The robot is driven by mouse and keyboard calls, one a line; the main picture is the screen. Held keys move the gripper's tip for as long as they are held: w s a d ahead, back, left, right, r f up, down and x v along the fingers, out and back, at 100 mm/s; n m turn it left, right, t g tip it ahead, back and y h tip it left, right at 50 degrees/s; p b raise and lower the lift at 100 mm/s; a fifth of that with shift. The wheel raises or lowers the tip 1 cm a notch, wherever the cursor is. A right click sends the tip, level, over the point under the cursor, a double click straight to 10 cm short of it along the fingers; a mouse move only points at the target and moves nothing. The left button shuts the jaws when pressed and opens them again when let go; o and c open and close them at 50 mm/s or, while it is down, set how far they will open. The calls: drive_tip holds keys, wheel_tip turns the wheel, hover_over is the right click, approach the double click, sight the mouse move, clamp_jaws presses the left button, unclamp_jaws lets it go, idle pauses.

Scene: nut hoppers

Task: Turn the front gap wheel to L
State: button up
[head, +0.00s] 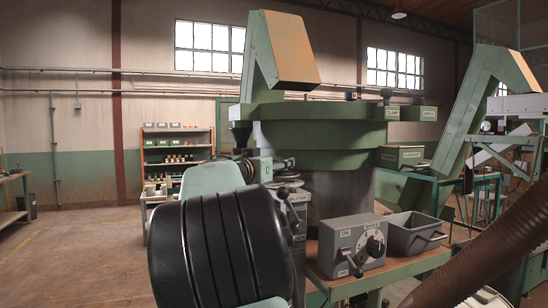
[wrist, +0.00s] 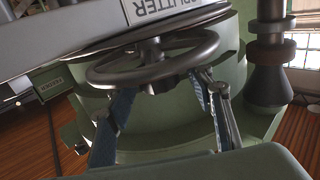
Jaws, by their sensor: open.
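In the head view, stacked wheels (head: 287,182) show small beside the green machine, above a similar lettered plate (head: 297,212). No L mark or pointer can be read in either view.
A grey control box (head: 343,250) with a knob and a grey bin (head: 418,236) stand on the bench at right of the wheels. The green hopper machine (head: 325,135) rises behind. A dark post (wrist: 270,55) stands right of the wheel in the wrist view.

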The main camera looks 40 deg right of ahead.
drive_tip(key=shift+w+d, duration=0.15)
drive_tip(key=shift+d, duration=0.2)
drive_tip(key=shift+c, duration=0.4)
